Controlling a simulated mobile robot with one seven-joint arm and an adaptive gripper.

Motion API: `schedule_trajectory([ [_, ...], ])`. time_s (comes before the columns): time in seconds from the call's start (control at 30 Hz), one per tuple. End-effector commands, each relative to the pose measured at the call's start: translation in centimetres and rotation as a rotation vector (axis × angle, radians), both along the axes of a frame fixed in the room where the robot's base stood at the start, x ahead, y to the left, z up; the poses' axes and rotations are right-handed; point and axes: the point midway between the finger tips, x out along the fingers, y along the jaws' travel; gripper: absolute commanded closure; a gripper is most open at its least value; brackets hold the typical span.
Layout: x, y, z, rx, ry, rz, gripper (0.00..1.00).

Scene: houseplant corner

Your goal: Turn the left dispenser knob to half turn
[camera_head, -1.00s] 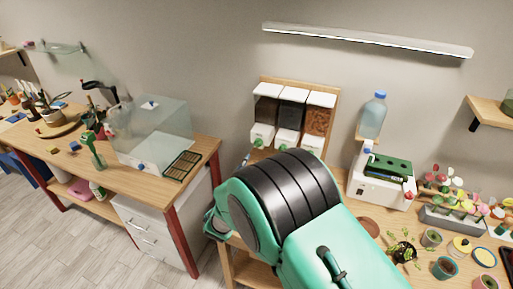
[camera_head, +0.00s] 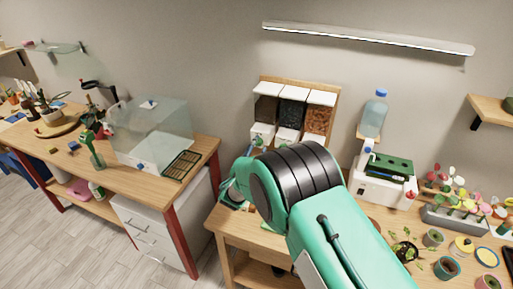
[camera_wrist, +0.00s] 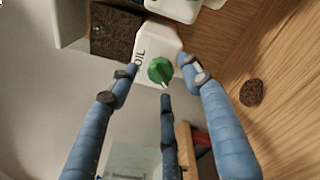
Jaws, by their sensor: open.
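The left dispenser (camera_head: 261,130) is the leftmost of three white-fronted bins in a wooden rack, with dark brown contents. Its green knob (camera_head: 258,142) shows just above my arm. In the wrist view the green knob (camera_wrist: 160,71) sits on a white face (camera_wrist: 150,48) lettered "OIL", the rest of the word hidden. The knob's pale pointer faces down in that picture. My gripper (camera_wrist: 163,82) is open, its three blue fingers spread around the knob with visible gaps. Contact is not visible. In the head view my arm hides the fingers.
The neighbouring dispenser (camera_wrist: 178,8) is close beside the knob. A dark brown round thing (camera_wrist: 251,92) is on the wooden surface. A clear box (camera_head: 155,135) stands on the left bench. A white device (camera_head: 380,185) and several pots stand to the right.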

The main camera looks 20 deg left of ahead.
Motion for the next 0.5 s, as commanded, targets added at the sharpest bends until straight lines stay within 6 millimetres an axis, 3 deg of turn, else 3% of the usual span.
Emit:
schedule_trajectory([
  [0.2,1.07,0.06,-0.10,0.000,0.000,-0.001,0.52],
  [0.5,1.15,0.07,-0.06,0.000,0.001,0.000,0.52],
])
